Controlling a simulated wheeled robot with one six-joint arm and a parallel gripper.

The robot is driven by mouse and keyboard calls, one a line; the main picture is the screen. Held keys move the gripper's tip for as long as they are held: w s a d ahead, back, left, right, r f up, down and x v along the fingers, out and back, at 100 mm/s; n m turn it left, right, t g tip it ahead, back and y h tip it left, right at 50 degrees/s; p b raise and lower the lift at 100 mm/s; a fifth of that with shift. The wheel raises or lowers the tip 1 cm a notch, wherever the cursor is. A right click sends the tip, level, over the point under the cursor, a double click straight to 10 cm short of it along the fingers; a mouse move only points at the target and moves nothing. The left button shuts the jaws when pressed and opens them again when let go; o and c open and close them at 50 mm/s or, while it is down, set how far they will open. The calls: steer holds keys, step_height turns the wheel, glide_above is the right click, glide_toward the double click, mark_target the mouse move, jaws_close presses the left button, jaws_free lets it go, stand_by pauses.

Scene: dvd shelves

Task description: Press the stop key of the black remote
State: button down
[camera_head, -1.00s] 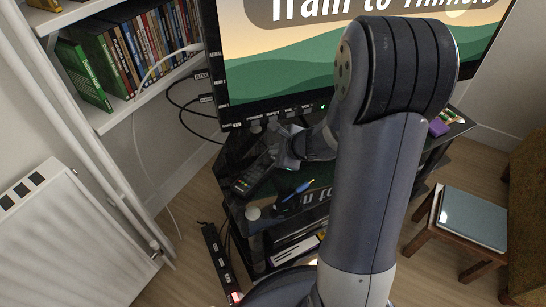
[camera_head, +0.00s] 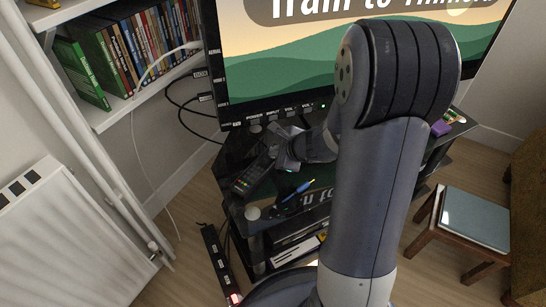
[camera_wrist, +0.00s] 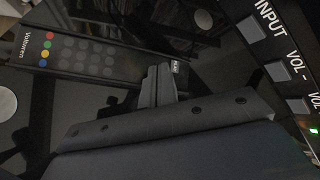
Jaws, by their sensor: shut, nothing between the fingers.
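The black remote (camera_head: 250,177) lies on the dark glass top of the TV stand, below the TV's left corner. In the wrist view the remote (camera_wrist: 92,60) runs across the upper left, with grey round keys and red, yellow, green and blue keys near its left end. My gripper (camera_wrist: 160,82) is shut and empty, its fingertips over the remote's right end, hiding part of it. A small white-lettered label shows beside the tips. I cannot tell whether they touch the remote, nor make out the stop key. In the head view my gripper (camera_head: 276,160) is partly hidden.
The TV (camera_head: 300,60) stands close behind my gripper, with labelled buttons along its lower edge. A blue pen-like object (camera_head: 299,192) and a white round object (camera_head: 253,213) lie nearby on the stand. A shelf of DVD cases (camera_head: 130,45) stands left.

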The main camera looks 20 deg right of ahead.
steer(key=shift+f+b, duration=0.25)
steer(key=shift+b, duration=0.05)
stand_by(0.5)
steer(key=shift+r+p, duration=0.65)
steer(key=shift+r, duration=0.1)
step_height(320, 180, up, 5)
steer(key=p, duration=0.4)
steer(key=shift+r, duration=0.1)
steer(key=shift+s, duration=0.1)
stand_by(1.6)
